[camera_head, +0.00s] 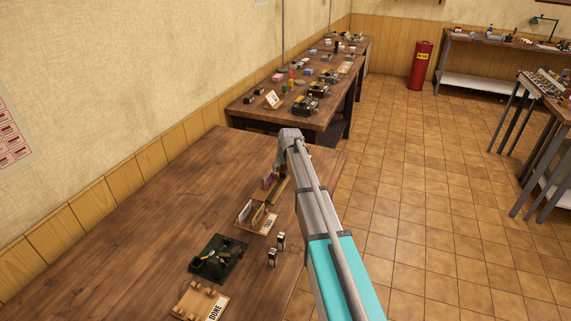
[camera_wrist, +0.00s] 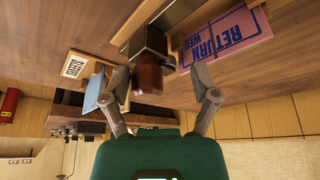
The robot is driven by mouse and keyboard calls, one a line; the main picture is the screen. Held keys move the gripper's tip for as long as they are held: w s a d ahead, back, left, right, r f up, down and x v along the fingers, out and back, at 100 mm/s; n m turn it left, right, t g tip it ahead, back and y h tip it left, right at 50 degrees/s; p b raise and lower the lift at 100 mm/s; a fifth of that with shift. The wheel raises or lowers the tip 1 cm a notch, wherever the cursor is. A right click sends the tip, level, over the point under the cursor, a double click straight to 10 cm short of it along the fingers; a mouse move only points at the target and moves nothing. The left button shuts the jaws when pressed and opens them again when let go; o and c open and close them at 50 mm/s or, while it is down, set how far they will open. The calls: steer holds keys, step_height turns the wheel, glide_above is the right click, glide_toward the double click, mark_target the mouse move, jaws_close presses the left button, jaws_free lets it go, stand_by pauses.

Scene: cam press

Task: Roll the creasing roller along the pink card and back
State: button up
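In the wrist view, the pink card (camera_wrist: 228,36) lies on the wooden table, with blue lettering reading "RETURN WED". Beside it is a dark block with a reddish-brown handle (camera_wrist: 149,80), apparently the creasing roller; its rolling part is not clear. My gripper (camera_wrist: 164,90) is open, its two fingers spread on either side of the handle, which is nearer the left finger. I see no clear contact. In the head view, a small pink-purple patch (camera_head: 267,181), apparently the card, shows left of my arm; my arm hides the gripper and most of the roller.
A card rack (camera_head: 257,218), a dark green press (camera_head: 217,259) and a tray marked "DONE" (camera_head: 202,302) stand nearer on the table. Two small metal-and-black items (camera_head: 277,248) stand near its right edge. The table's left side is clear. A "START" sign (camera_wrist: 75,67) shows in the wrist view.

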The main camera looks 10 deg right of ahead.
steer(key=s+a, duration=0.2)
steer(key=s, duration=0.1)
steer(key=s+a, duration=0.2)
steer(key=s, duration=0.1)
steer(key=s+a, duration=0.2)
steer(key=s, duration=0.1)
steer(key=shift+a, duration=0.25)
steer(key=shift+r+p, duration=0.6)
steer(key=a+p+v, duration=0.1)
steer(key=p+v, duration=1)
steer(key=v, duration=0.1)
steer(key=s+f+g, duration=0.1)
steer(key=s, duration=0.8)
steer(key=shift+s+d+f+m+g, duration=0.15)
steer(key=shift+s+d+m+g, duration=0.15)
steer(key=shift+d, duration=0.15)
steer(key=w+d+r+t, duration=0.1)
steer(key=w, duration=0.9)
steer(key=shift+r+t+p, duration=0.3)
steer(key=shift+r+t, duration=0.1)
steer(key=shift+w+d+f, duration=0.15)
steer(key=shift+w, duration=0.05)
steer(key=b+x, duration=1.2)
steer(key=x, duration=0.1)
steer(key=shift+f+b, duration=0.3)
steer(key=shift+b, duration=0.1)
